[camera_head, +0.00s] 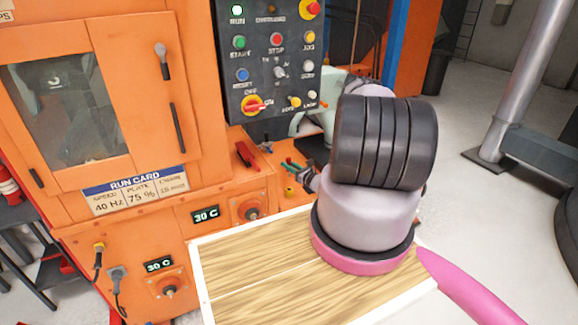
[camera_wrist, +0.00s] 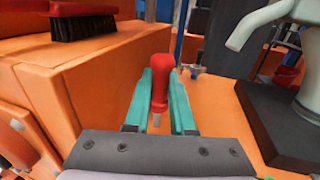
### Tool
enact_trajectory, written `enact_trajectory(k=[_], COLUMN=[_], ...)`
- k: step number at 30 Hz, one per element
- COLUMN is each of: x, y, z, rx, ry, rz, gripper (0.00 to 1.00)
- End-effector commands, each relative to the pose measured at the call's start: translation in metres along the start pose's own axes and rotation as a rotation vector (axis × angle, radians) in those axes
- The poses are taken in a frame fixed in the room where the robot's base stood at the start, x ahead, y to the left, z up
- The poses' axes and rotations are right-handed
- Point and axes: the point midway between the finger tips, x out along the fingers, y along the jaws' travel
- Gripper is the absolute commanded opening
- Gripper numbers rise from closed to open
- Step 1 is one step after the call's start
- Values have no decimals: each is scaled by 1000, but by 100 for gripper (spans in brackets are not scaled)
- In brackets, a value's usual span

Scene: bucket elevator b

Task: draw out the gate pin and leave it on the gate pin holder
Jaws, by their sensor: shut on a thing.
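In the wrist view a red-handled pin (camera_wrist: 159,72) with a short pale metal shank stands between the teal fingers of my gripper (camera_wrist: 160,98). The fingers are shut on it, and the handle rises past their tips. I take it to be the gate pin. Behind it is an orange surface, and I cannot tell whether the shank is seated in anything. In the head view my gripper (camera_head: 291,166) is small beside the orange machine, partly hidden by my arm. I cannot make out the gate pin holder for certain in either view.
A red-handled brush (camera_wrist: 95,22) lies on an orange ledge at left in the wrist view. A pale spout on a dark block (camera_wrist: 283,125) stands at right. In the head view a control panel (camera_head: 270,60) is above, and a wooden-topped tray (camera_head: 250,280) is in front.

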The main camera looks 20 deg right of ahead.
Motion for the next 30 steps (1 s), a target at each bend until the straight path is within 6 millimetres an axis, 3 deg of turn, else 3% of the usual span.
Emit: enact_trajectory(k=[5,21,30], x=[0,0,0], y=[0,0,0], z=[-6,-52,-58], rx=[-1,0,-1], ry=[0,0,-1], rz=[0,-1,-1], gripper=[0,0,0])
